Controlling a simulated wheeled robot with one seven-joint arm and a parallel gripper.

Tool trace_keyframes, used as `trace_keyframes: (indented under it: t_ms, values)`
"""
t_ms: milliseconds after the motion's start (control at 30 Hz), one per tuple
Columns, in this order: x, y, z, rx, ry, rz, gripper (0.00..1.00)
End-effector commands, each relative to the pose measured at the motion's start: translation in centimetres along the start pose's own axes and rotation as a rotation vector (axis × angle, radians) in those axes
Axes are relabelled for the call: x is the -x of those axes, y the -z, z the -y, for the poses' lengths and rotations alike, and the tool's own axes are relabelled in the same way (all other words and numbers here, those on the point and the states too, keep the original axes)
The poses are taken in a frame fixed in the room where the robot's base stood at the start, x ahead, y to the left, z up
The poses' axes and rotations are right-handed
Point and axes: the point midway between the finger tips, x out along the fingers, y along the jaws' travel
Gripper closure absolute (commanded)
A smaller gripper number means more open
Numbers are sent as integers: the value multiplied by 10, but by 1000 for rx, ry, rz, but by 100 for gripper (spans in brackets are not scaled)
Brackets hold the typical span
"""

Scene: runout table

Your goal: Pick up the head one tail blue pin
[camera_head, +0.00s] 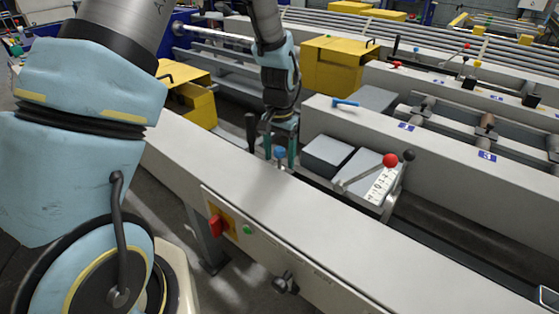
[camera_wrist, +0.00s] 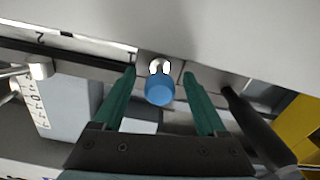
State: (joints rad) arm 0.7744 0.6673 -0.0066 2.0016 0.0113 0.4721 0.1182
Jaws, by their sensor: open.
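The blue pin (camera_head: 280,153) has a round blue head and a short metal shank, and stands at the far edge of the light grey table rail in the head view. In the wrist view the blue pin (camera_wrist: 160,90) lies between the two green fingers, with space visible on both sides. My gripper (camera_head: 281,149) points down over the pin, fingers apart. My gripper (camera_wrist: 161,75) holds nothing in the wrist view. Whether the fingertips reach below the pin's head is hard to tell.
A black upright handle (camera_head: 251,132) stands close left of my gripper. A lever with a red knob (camera_head: 390,160) and a numbered scale plate (camera_head: 380,187) are to the right. A red switch (camera_head: 216,225) is on the front face. The near rail top (camera_head: 340,225) is clear.

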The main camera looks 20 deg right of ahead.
Motion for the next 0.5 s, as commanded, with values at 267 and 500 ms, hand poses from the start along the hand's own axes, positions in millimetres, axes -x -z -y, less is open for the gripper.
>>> trace_keyframes:
  t_ms: [267,500]
  values:
    - [0,0,0,0,0,0,50]
    - [0,0,0,0,0,0,77]
